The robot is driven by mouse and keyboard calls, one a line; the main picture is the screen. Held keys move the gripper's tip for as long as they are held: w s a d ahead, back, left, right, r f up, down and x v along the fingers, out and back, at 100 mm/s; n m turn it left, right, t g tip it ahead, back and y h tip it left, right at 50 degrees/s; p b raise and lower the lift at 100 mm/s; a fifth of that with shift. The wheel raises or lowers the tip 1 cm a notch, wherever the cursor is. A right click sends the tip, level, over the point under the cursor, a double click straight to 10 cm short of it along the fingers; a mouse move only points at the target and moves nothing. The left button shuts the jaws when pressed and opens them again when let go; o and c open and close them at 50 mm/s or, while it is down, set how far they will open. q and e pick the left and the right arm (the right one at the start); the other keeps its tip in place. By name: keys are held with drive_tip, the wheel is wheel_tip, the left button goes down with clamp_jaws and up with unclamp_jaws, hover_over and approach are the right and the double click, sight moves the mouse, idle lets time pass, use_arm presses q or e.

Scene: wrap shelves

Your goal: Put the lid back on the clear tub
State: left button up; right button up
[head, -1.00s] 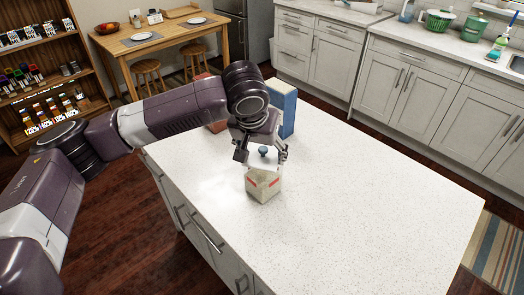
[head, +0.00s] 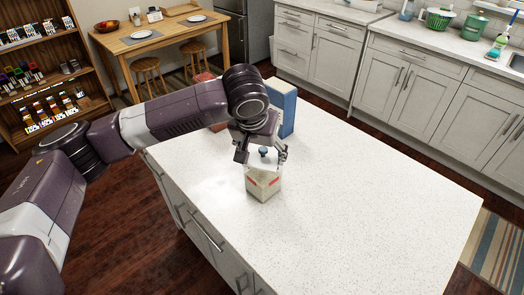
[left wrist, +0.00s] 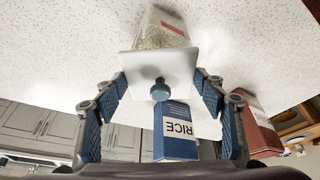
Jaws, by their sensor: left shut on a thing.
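The clear tub (head: 264,186) stands upright on the white island counter, with pale contents and a red mark on its side. It also shows in the left wrist view (left wrist: 166,28). The white square lid (left wrist: 158,70) has a blue knob (left wrist: 160,90) on top and is held level at the tub's mouth. I cannot tell whether the lid rests on the rim or hovers just over it. My left gripper (head: 262,155) is shut on the lid, its blue-padded fingers at two opposite edges. My right gripper is not in view.
A blue rice box (head: 283,108) stands on the counter (head: 370,200) just behind my left gripper. A reddish box (left wrist: 258,126) stands near it, partly hidden by my arm in the head view. The counter to the right and front is clear.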

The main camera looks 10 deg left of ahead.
use_arm(q)
drive_tip(key=shift+p, duration=0.6)
idle(0.7)
idle(0.4)
drive_tip(key=o, duration=1.1)
drive_tip(key=o, duration=0.4)
drive_tip(key=shift+r+p, duration=3.5)
drive_tip(key=shift+p, duration=0.6)
